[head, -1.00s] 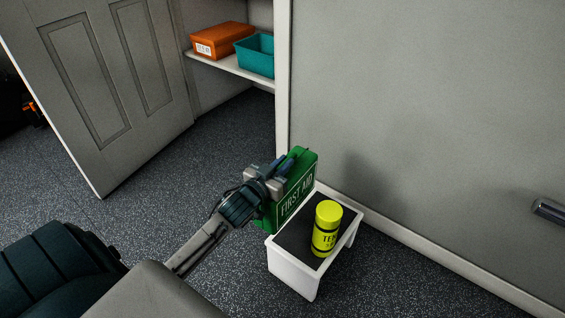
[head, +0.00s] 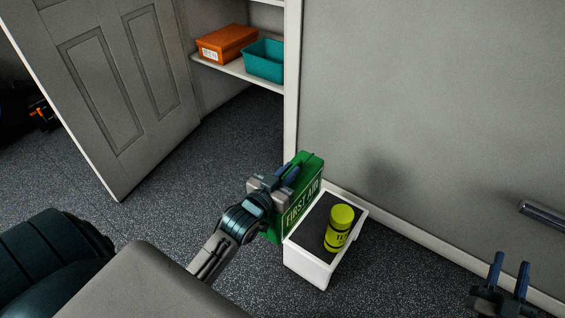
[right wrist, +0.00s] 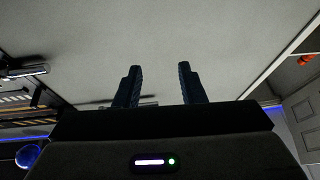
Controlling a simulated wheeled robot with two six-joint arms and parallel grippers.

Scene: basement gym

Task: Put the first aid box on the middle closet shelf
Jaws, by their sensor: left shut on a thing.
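The green first aid box (head: 303,203) with white lettering is upright at the left edge of a small white stool. My left gripper (head: 287,176) is shut on the top of the box, at its handle. I cannot tell whether the box's base touches the stool. The closet shelf (head: 236,71) shows behind the open door, with an orange box and a teal bin on it. Part of another shelf (head: 268,2) shows above it. My right gripper (head: 509,272) is open and empty at the lower right; its fingers also show apart in the right wrist view (right wrist: 158,88).
The white stool (head: 309,267) with a dark top holds a yellow tennis ball can (head: 339,228). The orange box (head: 227,43) and teal bin (head: 264,61) fill much of the visible shelf. The open closet door (head: 110,85) stands left. A wall edge (head: 292,80) borders the opening. Floor before the closet is clear.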

